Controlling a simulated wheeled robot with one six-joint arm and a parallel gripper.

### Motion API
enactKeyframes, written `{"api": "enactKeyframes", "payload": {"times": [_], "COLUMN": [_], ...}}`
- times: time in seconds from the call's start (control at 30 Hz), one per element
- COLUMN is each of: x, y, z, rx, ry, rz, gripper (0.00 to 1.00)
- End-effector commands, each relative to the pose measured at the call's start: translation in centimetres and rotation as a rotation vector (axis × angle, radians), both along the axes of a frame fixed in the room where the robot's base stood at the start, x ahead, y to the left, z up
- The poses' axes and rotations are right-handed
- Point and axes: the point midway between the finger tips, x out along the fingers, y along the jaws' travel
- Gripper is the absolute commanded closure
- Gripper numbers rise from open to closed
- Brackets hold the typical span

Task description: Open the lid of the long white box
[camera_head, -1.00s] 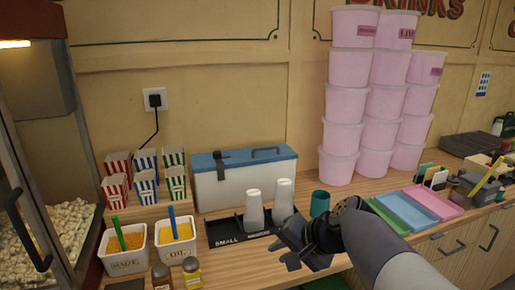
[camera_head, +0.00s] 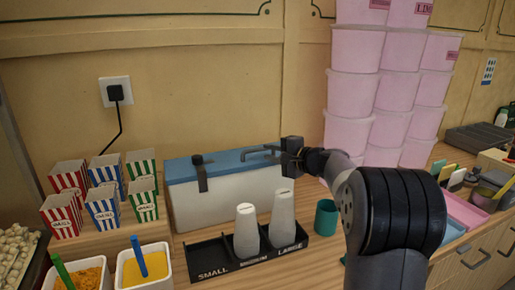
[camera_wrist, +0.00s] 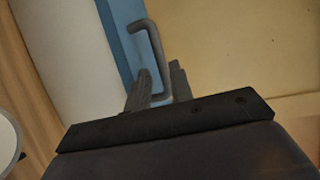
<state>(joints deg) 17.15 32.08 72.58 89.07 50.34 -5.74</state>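The long white box (camera_head: 235,200) stands on the counter against the wall, with its blue lid (camera_head: 222,170) down. A black latch strap (camera_head: 202,178) hangs over the lid's front edge towards the left. A grey bar handle (camera_head: 258,152) is on the lid's right half. My gripper (camera_head: 283,155) is at the right end of this handle. In the wrist view, the handle (camera_wrist: 152,42) reaches in between my two fingers (camera_wrist: 160,85), which stand apart on either side of it. A gap shows between the fingers, and I see no firm grip.
A black cup tray (camera_head: 240,264) with two stacks of white cups (camera_head: 284,218) stands in front of the box. A teal cup (camera_head: 326,217) is right of it. Stacked pink tubs (camera_head: 352,92) rise at the right; striped popcorn boxes (camera_head: 103,212) stand at the left.

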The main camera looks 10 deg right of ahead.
Motion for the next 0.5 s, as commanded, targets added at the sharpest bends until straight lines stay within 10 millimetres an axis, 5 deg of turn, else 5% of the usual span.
{"api": "enactKeyframes", "payload": {"times": [0.2,0.5], "x": [3.2,4.8], "y": [2.3,3.4], "z": [-0.5,-1.1], "rx": [-0.001,0.000], "ry": [0.002,0.001], "rz": [0.003,0.001], "gripper": [0.78,0.78]}}
